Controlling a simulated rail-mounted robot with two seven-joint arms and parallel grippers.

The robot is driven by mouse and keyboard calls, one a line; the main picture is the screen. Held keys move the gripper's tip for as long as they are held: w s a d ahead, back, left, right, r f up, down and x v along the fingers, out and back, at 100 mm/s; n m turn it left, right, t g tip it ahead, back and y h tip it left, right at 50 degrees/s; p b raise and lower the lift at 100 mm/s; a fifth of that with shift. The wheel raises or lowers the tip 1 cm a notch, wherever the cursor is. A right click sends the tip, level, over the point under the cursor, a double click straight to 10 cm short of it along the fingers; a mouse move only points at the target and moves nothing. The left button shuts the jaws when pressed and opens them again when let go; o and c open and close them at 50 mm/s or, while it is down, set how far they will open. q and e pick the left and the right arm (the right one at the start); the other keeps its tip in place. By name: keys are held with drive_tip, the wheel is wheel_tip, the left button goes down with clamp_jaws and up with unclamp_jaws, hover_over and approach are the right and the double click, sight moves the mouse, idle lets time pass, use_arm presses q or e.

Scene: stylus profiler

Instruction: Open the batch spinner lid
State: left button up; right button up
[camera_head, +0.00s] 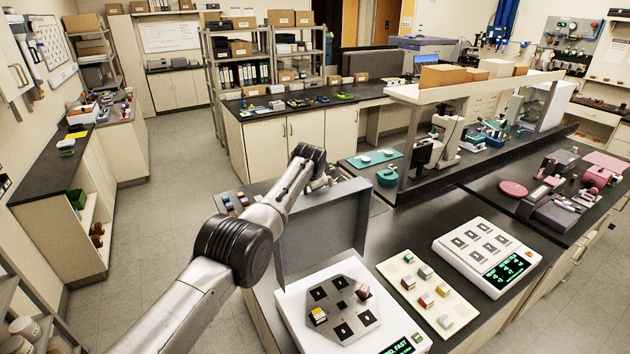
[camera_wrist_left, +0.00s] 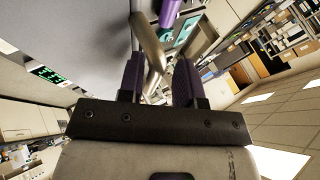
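The batch spinner (camera_head: 290,312) stands on the near bench, with a hexagonal plate carrying dark square pads. Its grey lid (camera_head: 322,228) stands raised, about upright, at the back of the body. My left arm reaches over from the left, and its gripper is mostly hidden behind the lid's top edge. In the left wrist view, the purple fingers (camera_wrist_left: 158,80) stand apart, with a bent metal bar (camera_wrist_left: 150,45), apparently the lid's handle, between them beside the grey lid surface (camera_wrist_left: 85,30). Gaps show beside the bar. My right gripper is not in view.
A cream tray (camera_head: 393,268) with several small blocks lies right of the spinner. A second white device (camera_head: 478,232) with a green-lit display stands further right. A long shelf (camera_head: 470,86) runs above the benches behind. Open floor lies left of the bench.

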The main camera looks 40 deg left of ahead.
use_arm(q)
drive_tip(key=shift+d+f, duration=0.15)
drive_tip(key=shift+f, duration=0.15)
drive_tip(key=shift+s+d+r+p, duration=0.1)
drive_tip(key=shift+s+r+p, duration=0.15)
drive_tip(key=shift+r+p, duration=0.45)
drive_tip(key=shift+p+v, duration=0.8)
drive_tip(key=shift+p, duration=0.3)
drive_tip(key=shift+s+d+r+b, duration=0.1)
drive_tip(key=shift+s+d+b, duration=0.05)
drive_tip(key=shift+s+b, duration=0.15)
drive_tip(key=b+v, duration=0.3)
drive_tip(key=v, duration=0.7)
drive_tip(key=shift+r, duration=0.35)
